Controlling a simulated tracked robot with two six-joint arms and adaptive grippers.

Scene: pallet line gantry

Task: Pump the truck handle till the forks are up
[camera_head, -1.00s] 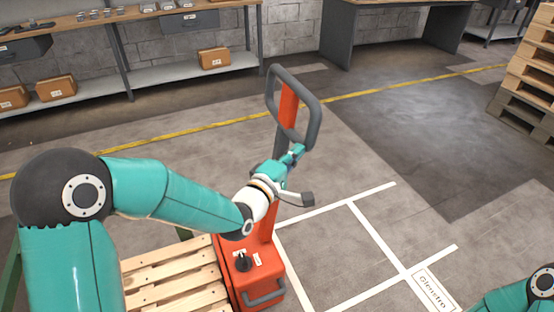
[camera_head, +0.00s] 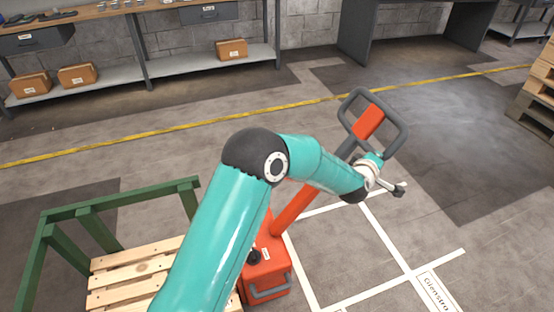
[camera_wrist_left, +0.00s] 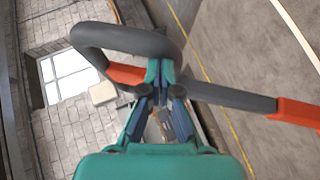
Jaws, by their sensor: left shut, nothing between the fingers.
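The truck handle, a grey loop (camera_head: 401,135) with a red middle piece, leans to the right on its red shaft (camera_head: 295,208). The shaft rises from the red truck body (camera_head: 266,270). My left gripper (camera_head: 374,160) is shut and empty at the lower part of the loop. In the left wrist view its fingertips (camera_wrist_left: 160,72) overlap the handle (camera_wrist_left: 120,38) near the red piece; I cannot tell whether they touch it. The forks are hidden under the wooden pallet (camera_head: 130,268) and behind my left arm.
A green frame (camera_head: 120,200) stands around the pallet at the left. White floor lines (camera_head: 385,235) mark the ground right of the truck. Shelving with boxes (camera_head: 231,49) is at the back, and stacked pallets (camera_head: 540,105) are at the far right. Floor between is clear.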

